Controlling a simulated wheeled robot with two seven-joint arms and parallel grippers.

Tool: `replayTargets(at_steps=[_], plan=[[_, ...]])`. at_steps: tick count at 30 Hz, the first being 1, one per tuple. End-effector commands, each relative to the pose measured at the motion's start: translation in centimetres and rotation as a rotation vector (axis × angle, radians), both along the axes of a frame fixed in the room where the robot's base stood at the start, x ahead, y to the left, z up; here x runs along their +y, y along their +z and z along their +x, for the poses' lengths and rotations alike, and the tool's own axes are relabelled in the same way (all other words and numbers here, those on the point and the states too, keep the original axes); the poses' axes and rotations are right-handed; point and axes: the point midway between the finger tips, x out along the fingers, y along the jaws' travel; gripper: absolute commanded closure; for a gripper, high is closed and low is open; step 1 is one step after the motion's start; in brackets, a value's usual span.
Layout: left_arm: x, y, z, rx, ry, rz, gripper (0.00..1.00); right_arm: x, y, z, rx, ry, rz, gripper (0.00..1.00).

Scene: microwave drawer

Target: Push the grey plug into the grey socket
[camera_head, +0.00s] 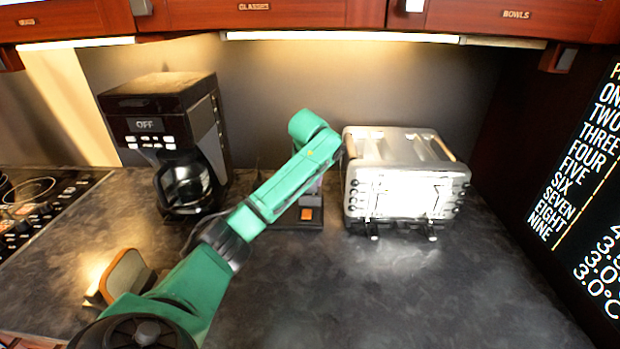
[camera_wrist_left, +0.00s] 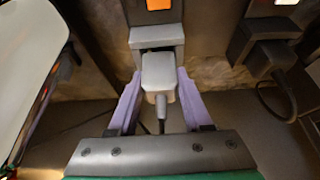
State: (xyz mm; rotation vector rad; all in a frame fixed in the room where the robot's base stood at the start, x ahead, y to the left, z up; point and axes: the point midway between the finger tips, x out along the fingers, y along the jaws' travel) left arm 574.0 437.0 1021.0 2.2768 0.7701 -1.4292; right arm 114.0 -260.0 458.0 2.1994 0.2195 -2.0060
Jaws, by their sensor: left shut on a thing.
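The grey plug (camera_wrist_left: 159,72) is between the two purple fingers of my left gripper (camera_wrist_left: 158,77) in the left wrist view, and the gripper is shut on it. Its cord hangs down between the fingers. The grey socket (camera_wrist_left: 157,36) is straight ahead of the plug, with a dark recess facing it. The plug's front end is in line with the recess and very close to it; I cannot tell whether it is partly inside. In the head view my left arm hides the plug and most of the gripper. My right gripper is not in view.
A dark socket (camera_wrist_left: 263,32) with a black plug (camera_wrist_left: 271,56) and looped cord is on the right in the left wrist view. In the head view, a toaster (camera_head: 402,185) stands right of my arm and a coffee maker (camera_head: 170,140) left. The front right counter (camera_head: 430,300) is clear.

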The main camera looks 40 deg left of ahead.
Motion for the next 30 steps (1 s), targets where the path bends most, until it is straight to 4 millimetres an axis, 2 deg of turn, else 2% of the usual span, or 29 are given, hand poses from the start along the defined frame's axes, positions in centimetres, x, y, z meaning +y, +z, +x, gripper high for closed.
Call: replayTargets(at_steps=[21, 22, 24, 30], plan=[[0.0, -1.9, 0.0, 0.001, 0.0, 0.001, 1.0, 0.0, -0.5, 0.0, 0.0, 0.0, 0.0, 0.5], [0.0, -1.8, 0.0, 0.001, 0.0, 0.001, 0.39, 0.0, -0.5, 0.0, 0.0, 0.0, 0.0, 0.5], [0.0, -1.8, 0.0, 0.002, 0.0, -0.001, 0.16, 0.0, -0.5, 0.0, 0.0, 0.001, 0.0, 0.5], [0.1, -1.9, -0.1, 0.006, 0.002, 0.001, 0.16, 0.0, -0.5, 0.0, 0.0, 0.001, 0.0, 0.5]])
